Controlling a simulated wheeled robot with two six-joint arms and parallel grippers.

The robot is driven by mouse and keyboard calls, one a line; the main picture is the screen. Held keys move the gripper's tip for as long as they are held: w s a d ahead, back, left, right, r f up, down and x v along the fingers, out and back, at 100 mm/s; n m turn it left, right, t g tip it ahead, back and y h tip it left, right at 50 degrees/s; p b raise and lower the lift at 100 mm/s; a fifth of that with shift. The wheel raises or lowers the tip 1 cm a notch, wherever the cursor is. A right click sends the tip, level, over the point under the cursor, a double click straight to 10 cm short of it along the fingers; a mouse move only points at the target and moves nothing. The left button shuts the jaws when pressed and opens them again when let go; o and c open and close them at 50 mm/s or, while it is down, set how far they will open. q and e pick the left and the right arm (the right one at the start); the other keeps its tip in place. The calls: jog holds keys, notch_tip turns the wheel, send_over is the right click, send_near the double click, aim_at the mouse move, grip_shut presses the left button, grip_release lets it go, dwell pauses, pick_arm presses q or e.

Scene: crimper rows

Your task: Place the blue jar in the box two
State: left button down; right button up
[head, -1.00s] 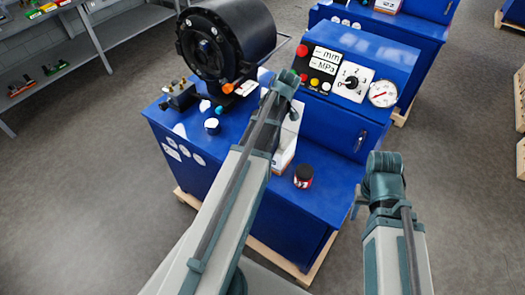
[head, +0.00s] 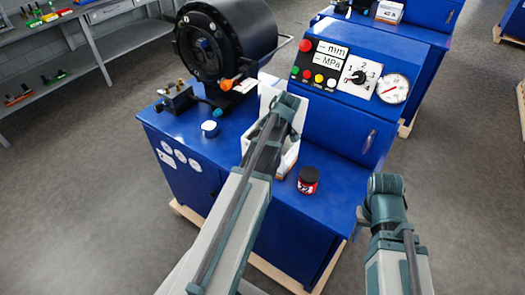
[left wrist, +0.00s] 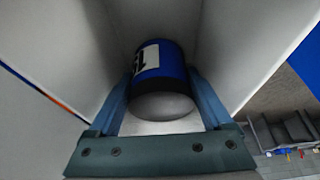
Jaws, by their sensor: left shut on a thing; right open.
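A blue jar (left wrist: 172,62) with a white label and a grey end is between the fingers of my left gripper (left wrist: 162,78) in the left wrist view. The gripper is shut on it, inside the pale walls of a box. In the head view, this white open box (head: 287,163) stands on the blue machine, and my left arm hides much of it, the gripper's fingers and the held jar. I cannot read a number on the box or tell if the jar touches its floor. My right gripper (head: 364,213) is open and empty, right of the machine's front edge.
A dark jar with a red label (head: 308,181) stands right of the box. A small blue item with a pale top (head: 210,129) stands left on the blue machine (head: 340,207). A black crimper head (head: 222,40) and control panel (head: 345,70) rise behind. Shelves (head: 95,45) stand far left.

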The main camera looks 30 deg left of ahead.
pick_arm(q)
jog(key=shift+f+b, duration=0.75)
jog(key=shift+f, duration=0.5)
pick_arm(e)
jog(key=shift+f, duration=1.25)
pick_arm(q)
jog(key=shift+f, duration=0.15)
jog(key=shift+c, duration=0.3)
grip_release()
pick_arm(e)
jog(key=shift+f, duration=0.1)
pick_arm(q)
jog(key=p+v, duration=1.1)
jog(key=v, duration=0.1)
pick_arm(e)
notch_tip(320, 180, up, 11)
